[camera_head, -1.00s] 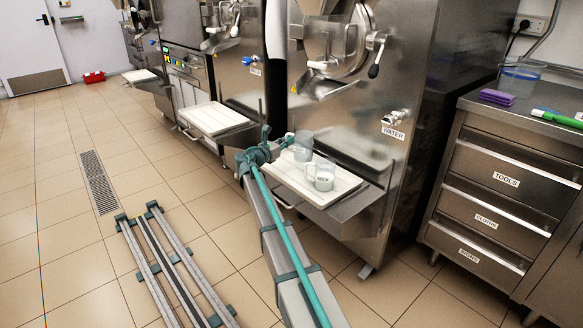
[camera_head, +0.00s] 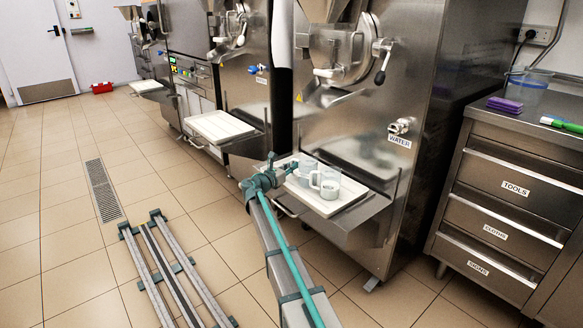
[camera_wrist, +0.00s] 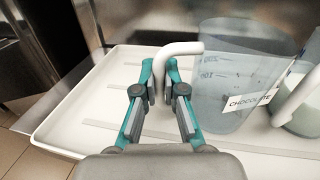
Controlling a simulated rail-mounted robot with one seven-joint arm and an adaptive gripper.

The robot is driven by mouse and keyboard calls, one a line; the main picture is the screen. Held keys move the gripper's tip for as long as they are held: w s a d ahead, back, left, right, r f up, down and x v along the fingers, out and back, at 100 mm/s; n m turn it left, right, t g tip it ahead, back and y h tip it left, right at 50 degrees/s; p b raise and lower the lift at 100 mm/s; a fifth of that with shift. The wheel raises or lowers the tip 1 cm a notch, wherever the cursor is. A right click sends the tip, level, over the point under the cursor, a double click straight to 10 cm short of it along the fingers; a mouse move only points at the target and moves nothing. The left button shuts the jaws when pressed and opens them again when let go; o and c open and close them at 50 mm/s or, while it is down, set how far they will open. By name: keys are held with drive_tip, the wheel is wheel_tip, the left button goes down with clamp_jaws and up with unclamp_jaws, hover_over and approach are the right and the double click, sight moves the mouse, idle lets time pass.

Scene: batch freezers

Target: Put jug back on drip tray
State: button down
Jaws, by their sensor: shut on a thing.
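A clear jug (camera_wrist: 232,75) with a white handle (camera_wrist: 182,47) and a "CHOCOLATE" label is at the middle right of the wrist view. In the head view this jug (camera_head: 303,172) is at the left part of the white drip tray (camera_head: 332,207), partly behind my arm's end. My gripper (camera_wrist: 158,80) is shut on the jug's handle. The jug looks upright, its base at or just above the tray; I cannot tell whether it touches. A second jug (camera_head: 327,183) with pale contents stands close to its right on the tray; it also shows in the wrist view (camera_wrist: 302,105).
The steel freezer (camera_head: 350,110) with its "WATER" tap (camera_head: 401,127) rises behind the tray. Another freezer with an empty white tray (camera_head: 220,125) stands to the left. A drawer cabinet (camera_head: 500,195) is at the right. In the wrist view, the tray's left part is bare.

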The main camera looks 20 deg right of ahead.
drive_tip(key=c, duration=1.3)
unclamp_jaws()
drive_tip(key=shift+o, duration=0.2)
drive_tip(key=shift+s+a+r, duration=0.1)
drive_tip(key=shift+a+r, duration=0.05)
drive_tip(key=p+v, duration=0.3)
drive_tip(key=v, duration=0.8)
drive_tip(key=shift+a, duration=0.3)
drive_tip(key=shift+s, duration=0.1)
